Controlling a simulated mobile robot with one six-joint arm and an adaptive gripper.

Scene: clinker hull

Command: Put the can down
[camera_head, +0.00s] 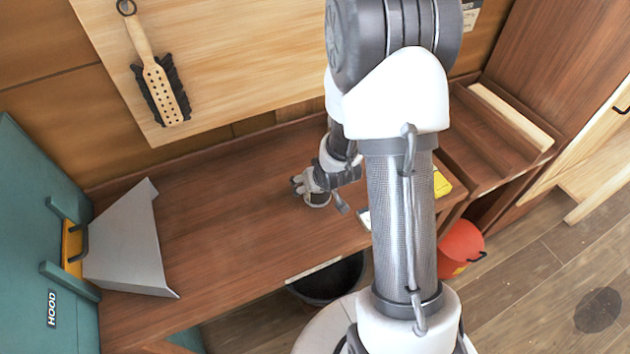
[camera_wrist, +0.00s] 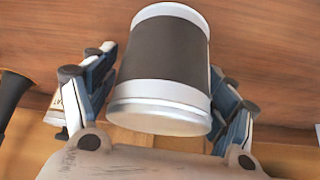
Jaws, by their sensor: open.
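The can (camera_wrist: 163,62) is dark grey with white bands and a pale metal end. In the wrist view it is between the two fingers of my gripper (camera_wrist: 160,72), which is open around it. I cannot tell whether a finger still touches it. In the head view my gripper (camera_head: 312,183) is low over the brown wooden bench (camera_head: 230,225). A small part of the can (camera_head: 318,201) shows there at the bench top, mostly hidden by my gripper. The can seems to be on the bench, but its contact is not clearly visible.
A grey metal hood (camera_head: 130,245) juts over the bench's left end from a teal cabinet (camera_head: 30,200). A yellow item (camera_head: 441,184) lies right of my arm. A brush (camera_head: 160,85) hangs behind. A red bucket (camera_head: 460,246) stands on the floor. The bench's middle left is clear.

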